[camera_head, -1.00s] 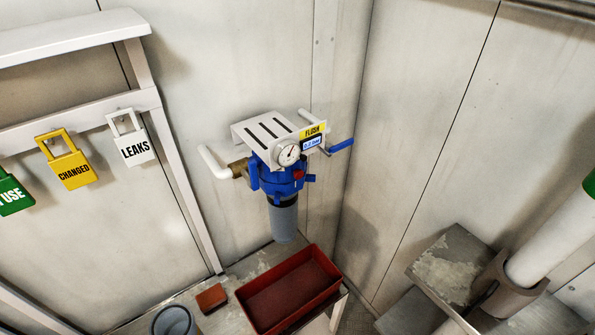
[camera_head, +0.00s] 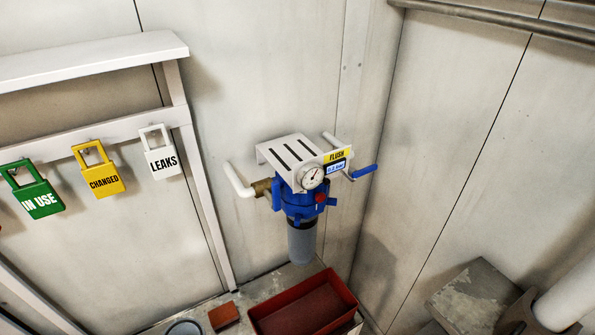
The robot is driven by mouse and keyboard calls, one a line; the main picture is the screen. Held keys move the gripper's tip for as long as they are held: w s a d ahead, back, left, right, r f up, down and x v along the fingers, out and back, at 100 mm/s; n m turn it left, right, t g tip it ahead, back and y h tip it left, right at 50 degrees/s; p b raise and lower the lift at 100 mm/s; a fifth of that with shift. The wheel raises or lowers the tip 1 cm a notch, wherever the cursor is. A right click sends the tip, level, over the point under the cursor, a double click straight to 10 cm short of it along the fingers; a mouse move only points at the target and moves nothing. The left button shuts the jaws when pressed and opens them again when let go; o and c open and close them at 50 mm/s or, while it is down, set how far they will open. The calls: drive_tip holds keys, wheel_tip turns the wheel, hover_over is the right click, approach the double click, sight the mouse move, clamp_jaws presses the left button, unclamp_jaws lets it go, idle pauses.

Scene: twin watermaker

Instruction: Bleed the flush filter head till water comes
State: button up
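The flush filter head (camera_head: 300,196) is blue and hangs under a slotted white bracket (camera_head: 292,151) on the back wall. A yellow FLUSH label (camera_head: 337,155) and a small blue-and-white display (camera_head: 336,168) sit on the bracket front. A round gauge (camera_head: 313,176) is below it. A red button-like part (camera_head: 320,198) shows on the head. A blue lever handle (camera_head: 364,172) sticks out to the right. The grey filter bowl (camera_head: 301,242) hangs below. No water is visible on it. My gripper is not in view.
A red tray (camera_head: 262,322) stands below the filter, with a red-brown block (camera_head: 223,315) and a grey round container (camera_head: 184,327) to its left. Green IN USE (camera_head: 40,199), yellow CHANGED (camera_head: 104,182) and white LEAKS (camera_head: 163,164) tags hang on a rail at left.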

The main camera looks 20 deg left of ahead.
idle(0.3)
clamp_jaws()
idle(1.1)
